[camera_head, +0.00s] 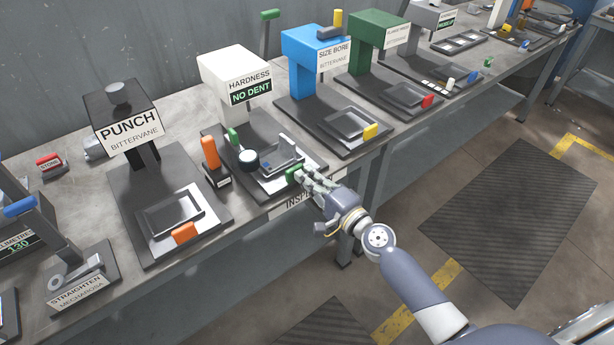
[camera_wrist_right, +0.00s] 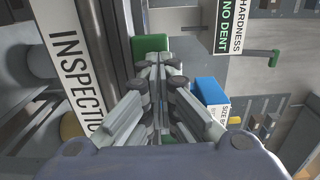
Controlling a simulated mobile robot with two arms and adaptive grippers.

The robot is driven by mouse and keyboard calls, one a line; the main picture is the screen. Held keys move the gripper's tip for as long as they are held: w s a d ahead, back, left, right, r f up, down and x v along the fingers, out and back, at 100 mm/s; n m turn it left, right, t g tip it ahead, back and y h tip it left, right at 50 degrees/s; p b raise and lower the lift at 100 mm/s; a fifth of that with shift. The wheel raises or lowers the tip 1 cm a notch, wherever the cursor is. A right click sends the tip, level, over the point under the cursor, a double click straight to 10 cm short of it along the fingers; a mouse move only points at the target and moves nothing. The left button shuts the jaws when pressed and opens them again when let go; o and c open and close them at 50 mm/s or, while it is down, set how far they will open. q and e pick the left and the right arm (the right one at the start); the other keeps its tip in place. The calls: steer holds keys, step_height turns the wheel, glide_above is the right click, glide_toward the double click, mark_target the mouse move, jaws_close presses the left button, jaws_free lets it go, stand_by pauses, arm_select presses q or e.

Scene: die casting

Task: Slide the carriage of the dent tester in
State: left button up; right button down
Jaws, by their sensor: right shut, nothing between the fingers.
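The dent tester is the white HARDNESS machine (camera_head: 235,68) with a NO DENT display; its sign also shows in the right wrist view (camera_wrist_right: 229,28). Its carriage (camera_head: 270,184) sits forward of the white head on the dark base, with a grey part on it. The carriage's green handle (camera_head: 293,174) faces the bench's front edge. My right gripper (camera_head: 306,176) is shut and empty, its fingertips right at the front side of this handle. In the right wrist view the green handle (camera_wrist_right: 150,44) is just beyond the fingertips (camera_wrist_right: 157,62); contact is unclear. My left gripper is out of view.
An orange-handled device (camera_head: 211,155) and the PUNCH machine (camera_head: 128,120) stand to the left. The blue SIZE BORE machine (camera_head: 310,50) stands to the right. The INSPECTION label (camera_wrist_right: 75,70) is on the bench front. The floor in front is open.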

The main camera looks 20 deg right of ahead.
mark_target(285, 161)
steer(key=b+x, duration=0.1)
steer(key=x, duration=0.8)
steer(key=shift+w+f, duration=0.15)
steer(key=shift+w+a, duration=0.2)
steer(key=shift+w, duration=0.15)
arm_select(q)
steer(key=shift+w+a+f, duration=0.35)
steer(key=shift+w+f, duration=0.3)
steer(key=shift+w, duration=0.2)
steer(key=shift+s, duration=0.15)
